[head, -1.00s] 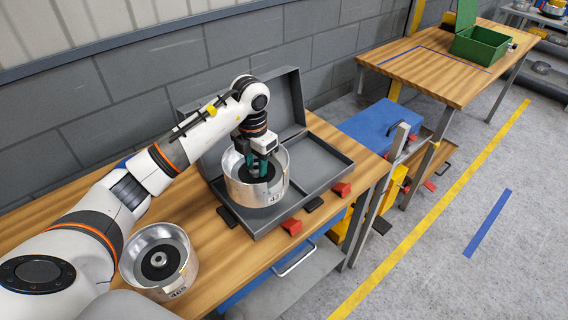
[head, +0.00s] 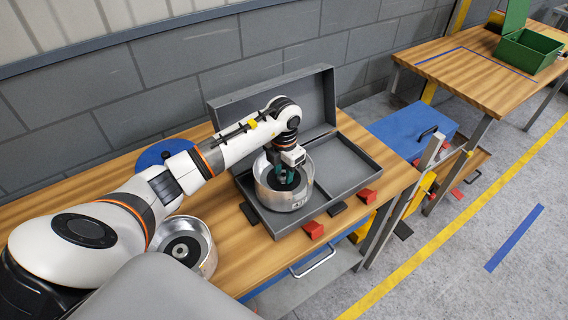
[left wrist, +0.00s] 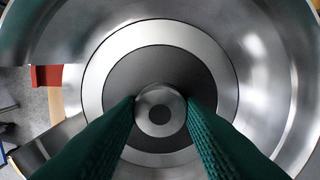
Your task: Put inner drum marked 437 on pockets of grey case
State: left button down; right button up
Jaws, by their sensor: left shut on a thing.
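The metal inner drum (head: 292,200) has a partly readable label; earlier it read 43 with the last digit unclear. It is upright in the left part of the open grey case (head: 345,200), whose lid stands up at the back. I cannot tell whether it rests on the case floor. My left gripper (head: 284,178) reaches down into the drum and is shut on its central hub. In the left wrist view, the green fingers (left wrist: 160,112) press on both sides of the round hub (left wrist: 160,92). My right gripper is not in view.
A second metal drum (head: 205,262) stands on the wooden bench (head: 225,240), partly hidden by my left arm. A blue disc (head: 160,153) lies behind the arm. Red blocks (head: 313,230) sit along the case's front. The case's right part is empty.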

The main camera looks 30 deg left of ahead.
pick_arm(q)
jog(key=shift+f+p, duration=0.3)
jog(key=shift+f, duration=0.45)
jog(key=shift+w+f, duration=0.1)
jog(key=shift+f, duration=0.35)
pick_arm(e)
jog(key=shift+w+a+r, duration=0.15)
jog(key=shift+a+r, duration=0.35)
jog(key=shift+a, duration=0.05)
pick_arm(q)
jog(key=shift+f, duration=0.1)
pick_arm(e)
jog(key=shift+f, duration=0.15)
pick_arm(q)
jog(key=c, duration=1.1)
grip_release()
jog(key=shift+s+f, duration=0.1)
jog(key=shift+s, duration=0.1)
jog(key=shift+c, duration=0.2)
jog(key=shift+o, duration=1)
jog(key=shift+d, duration=0.1)
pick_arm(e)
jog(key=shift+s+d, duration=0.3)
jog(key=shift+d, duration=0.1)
